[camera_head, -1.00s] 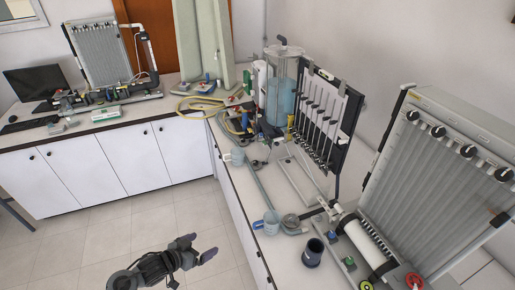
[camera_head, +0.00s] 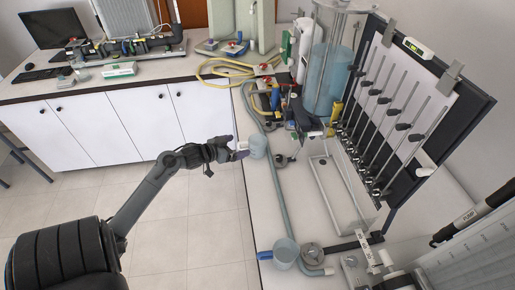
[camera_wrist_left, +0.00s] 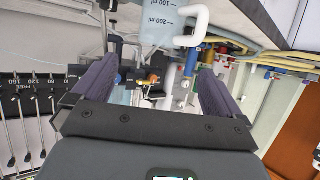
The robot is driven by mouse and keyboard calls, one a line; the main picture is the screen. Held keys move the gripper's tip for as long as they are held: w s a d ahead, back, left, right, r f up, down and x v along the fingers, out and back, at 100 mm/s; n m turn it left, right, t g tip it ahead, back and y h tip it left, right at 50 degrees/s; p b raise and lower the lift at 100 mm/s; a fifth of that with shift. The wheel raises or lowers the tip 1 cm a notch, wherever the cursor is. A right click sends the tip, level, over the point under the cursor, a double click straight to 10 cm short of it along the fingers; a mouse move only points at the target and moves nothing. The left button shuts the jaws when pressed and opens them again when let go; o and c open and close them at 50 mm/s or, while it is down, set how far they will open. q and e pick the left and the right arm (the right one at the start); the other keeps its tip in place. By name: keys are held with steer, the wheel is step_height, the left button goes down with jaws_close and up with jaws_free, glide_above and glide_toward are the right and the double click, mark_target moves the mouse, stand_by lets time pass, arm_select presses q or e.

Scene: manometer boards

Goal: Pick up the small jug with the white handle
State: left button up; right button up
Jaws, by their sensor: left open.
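The small jug with the white handle (camera_head: 258,148) stands near the left edge of the right-hand bench. It is clear light blue, and its handle points left toward my gripper. My left gripper (camera_head: 235,149) is open and empty at the bench edge, just left of the jug's handle. In the left wrist view the jug (camera_wrist_left: 163,22) shows measuring marks, with its white handle to the right. It lies beyond the open fingers (camera_wrist_left: 157,70), not clearly between them. The jug's upper part is cut off there. My right gripper is not in view.
Another jug, with a blue handle (camera_head: 285,254), stands nearer on the same bench. A grey hose (camera_head: 279,200) runs between the jugs. A water tank (camera_head: 330,75) and manometer board (camera_head: 410,100) stand to the right. Yellow hose (camera_head: 213,70) lies behind.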

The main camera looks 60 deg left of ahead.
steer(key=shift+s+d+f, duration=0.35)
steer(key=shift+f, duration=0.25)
arm_select(q)
glide_toward(263, 140)
arm_select(e)
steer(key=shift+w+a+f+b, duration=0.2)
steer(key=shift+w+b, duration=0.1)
steer(key=shift+b, duration=0.15)
arm_select(q)
steer(key=shift+b+x, duration=0.3)
steer(key=shift+x, duration=2.25)
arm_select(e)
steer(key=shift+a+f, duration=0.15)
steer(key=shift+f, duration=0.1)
arm_select(q)
steer(key=shift+r, duration=0.1)
steer(key=c, duration=1)
